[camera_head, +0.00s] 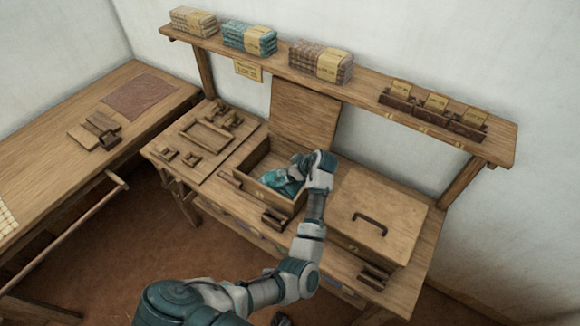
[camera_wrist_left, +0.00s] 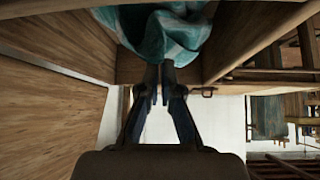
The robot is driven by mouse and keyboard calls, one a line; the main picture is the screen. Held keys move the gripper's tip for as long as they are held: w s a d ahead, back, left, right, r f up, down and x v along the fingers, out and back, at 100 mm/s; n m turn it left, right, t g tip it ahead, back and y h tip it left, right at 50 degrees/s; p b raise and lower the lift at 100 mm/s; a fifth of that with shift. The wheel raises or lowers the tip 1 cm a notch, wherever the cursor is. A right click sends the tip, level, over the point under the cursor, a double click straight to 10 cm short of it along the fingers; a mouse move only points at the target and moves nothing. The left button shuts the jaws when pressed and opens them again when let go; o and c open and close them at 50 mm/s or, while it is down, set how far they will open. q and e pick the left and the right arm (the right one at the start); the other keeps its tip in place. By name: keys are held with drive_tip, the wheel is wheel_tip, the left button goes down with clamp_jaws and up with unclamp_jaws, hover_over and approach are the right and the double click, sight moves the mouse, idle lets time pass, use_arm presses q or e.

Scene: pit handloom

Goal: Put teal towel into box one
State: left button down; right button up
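The teal towel (camera_head: 283,180) lies crumpled inside the open wooden box (camera_head: 262,150), whose lid (camera_head: 303,112) stands raised at the back. It also shows in the left wrist view (camera_wrist_left: 160,30), with pale patches, between wooden walls. My left gripper (camera_wrist_left: 160,75) reaches into the box from the right; its fingertips are nearly together at the towel's edge and appear to pinch it. In the head view my left wrist (camera_head: 318,172) covers the box's right side and part of the towel. My right gripper is not in view.
A closed box with a dark handle (camera_head: 370,222) stands to the right. Above is a shelf (camera_head: 375,92) with folded cloth stacks (camera_head: 250,38) and small labelled trays (camera_head: 433,108). Small wooden parts (camera_head: 208,135) lie left of the open box. A side table (camera_head: 60,150) is further left.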

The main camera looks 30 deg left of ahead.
use_arm(q)
unclamp_jaws()
idle(0.8)
wheel_tip(320, 180, up, 6)
drive_tip(key=d+h+p, duration=0.2)
drive_tip(key=h+p, duration=0.2)
drive_tip(key=p, duration=0.7)
drive_tip(key=shift+s+g, duration=0.25)
drive_tip(key=shift+g, duration=0.15)
drive_tip(key=shift+d+f, duration=0.1)
drive_tip(key=v, duration=1.1)
drive_tip(key=shift+r, duration=0.45)
